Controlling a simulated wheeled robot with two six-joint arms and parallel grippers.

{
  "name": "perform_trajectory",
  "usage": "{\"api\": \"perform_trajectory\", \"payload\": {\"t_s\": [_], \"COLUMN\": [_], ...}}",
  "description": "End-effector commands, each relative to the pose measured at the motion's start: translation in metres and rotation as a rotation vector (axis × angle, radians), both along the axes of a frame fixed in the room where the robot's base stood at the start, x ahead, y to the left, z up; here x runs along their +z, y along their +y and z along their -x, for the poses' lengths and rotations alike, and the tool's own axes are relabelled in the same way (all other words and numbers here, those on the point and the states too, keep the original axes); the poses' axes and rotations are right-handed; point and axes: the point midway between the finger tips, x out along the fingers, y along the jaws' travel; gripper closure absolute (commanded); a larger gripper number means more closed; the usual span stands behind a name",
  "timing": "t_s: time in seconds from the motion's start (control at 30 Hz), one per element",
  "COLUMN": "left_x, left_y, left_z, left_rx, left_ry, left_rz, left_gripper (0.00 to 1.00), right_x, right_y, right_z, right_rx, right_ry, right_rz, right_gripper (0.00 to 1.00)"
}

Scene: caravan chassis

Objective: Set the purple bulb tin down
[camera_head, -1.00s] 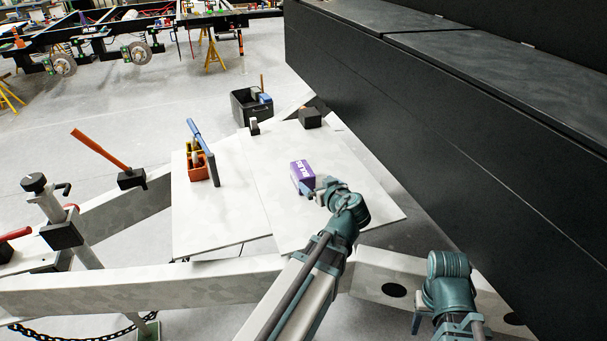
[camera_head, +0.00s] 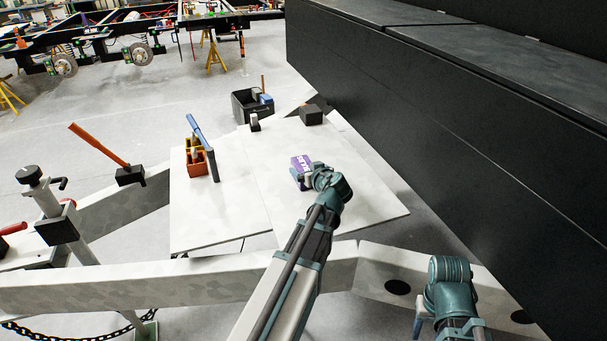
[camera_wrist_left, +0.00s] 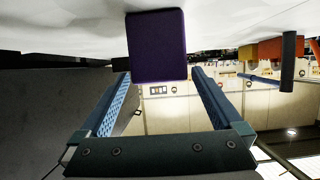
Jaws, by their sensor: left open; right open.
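The purple bulb tin (camera_head: 300,164) stands on the pale board in the head view, with white lettering on its top. My left gripper (camera_head: 309,180) is right at its near side and partly covers it. In the left wrist view, where the board shows along the top, the tin (camera_wrist_left: 157,47) is a dark purple block ahead of my open left gripper (camera_wrist_left: 161,76), roughly in line with the gap between its fingers. I see no finger pressed on it. My right gripper (camera_head: 421,325) is low at the right of the head view, away from the tin.
An orange caddy (camera_head: 196,163) with a blue-handled tool stands on the left board (camera_head: 215,220). A small black block (camera_head: 311,116) and a black crate (camera_head: 243,108) are behind. A tall black wall (camera_head: 440,130) runs along the right. The near board is clear.

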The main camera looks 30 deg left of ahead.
Motion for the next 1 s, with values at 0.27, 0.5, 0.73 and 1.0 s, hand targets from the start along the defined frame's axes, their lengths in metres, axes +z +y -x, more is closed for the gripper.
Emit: {"api": "perform_trajectory", "payload": {"t_s": [0.27, 0.5, 0.73, 1.0], "left_x": [-0.013, -0.012, -0.012, -0.012], "left_y": [0.027, 0.027, 0.027, 0.027], "left_z": [-0.023, -0.022, -0.022, -0.022], "left_rx": [0.001, 0.000, 0.000, 0.000], "left_ry": [0.000, -0.001, -0.001, -0.001], "left_rz": [0.001, 0.001, 0.001, 0.001], "left_gripper": [0.00, 0.07, 0.49, 0.97], "right_x": [-0.013, -0.012, -0.012, -0.012], "right_y": [0.000, 0.000, 0.000, 0.000], "right_z": [0.000, 0.000, 0.000, 0.000], "right_rx": [0.000, 0.000, 0.000, 0.000], "right_ry": [0.000, 0.000, 0.000, 0.000], "right_rz": [0.000, 0.000, 0.000, 0.000], "right_gripper": [0.50, 0.50, 0.50, 0.50]}}
